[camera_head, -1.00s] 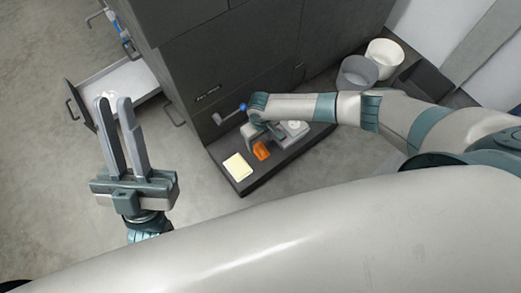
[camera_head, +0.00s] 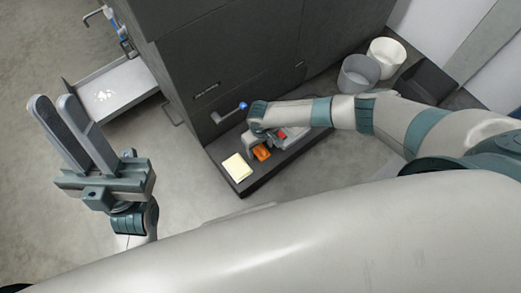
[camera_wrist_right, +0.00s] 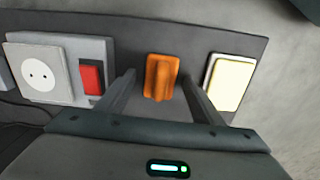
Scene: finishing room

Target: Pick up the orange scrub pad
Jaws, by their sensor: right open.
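The orange scrub pad (camera_head: 262,152) lies on the low dark ledge at the foot of the cabinet. In the right wrist view the pad (camera_wrist_right: 160,77) shows a raised ridge and sits ahead of and between my right gripper's fingers. My right gripper (camera_wrist_right: 158,88) is open and empty, one finger on each side of the pad's line. In the head view my right gripper (camera_head: 255,143) is beside the pad, partly hidden by my arm.
A pale yellow pad (camera_head: 237,168) lies beside the scrub pad. On the other side are a red-switched grey block (camera_wrist_right: 91,78) and a white socket plate (camera_wrist_right: 39,75). The dark ledge (camera_head: 315,141) carries them. An open drawer (camera_head: 125,85) and two bins (camera_head: 386,52) stand further off.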

